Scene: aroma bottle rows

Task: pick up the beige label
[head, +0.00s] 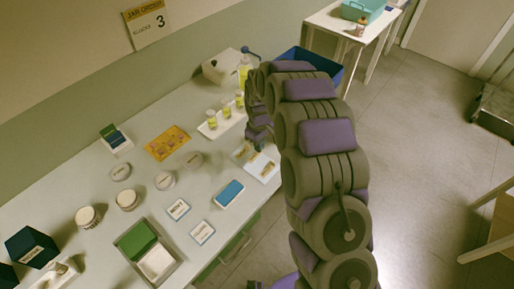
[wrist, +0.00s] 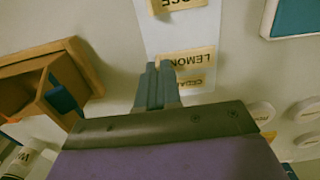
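Several beige labels lie on a white card or tray (head: 269,176) near the front edge of the table in the head view. In the wrist view they show upside down: one reading LEMON (wrist: 198,58), one that seems to read CEDAR (wrist: 195,82) behind it, and one ending in OSE (wrist: 184,3) at the top edge. My gripper (wrist: 160,68) points at these labels. Its two grey fingers are close together and overlap the left end of the LEMON label. I cannot tell whether they touch it, and nothing is clearly held. In the head view my arm hides most of the gripper.
A blue-topped box (head: 230,192) lies beside the card. Bottles with yellow liquid stand on a white tray (head: 229,122) behind it. Round jars and lids (head: 127,199) and a tray with a green pad (head: 135,241) are to the left. A wooden holder (wrist: 50,80) is near my gripper.

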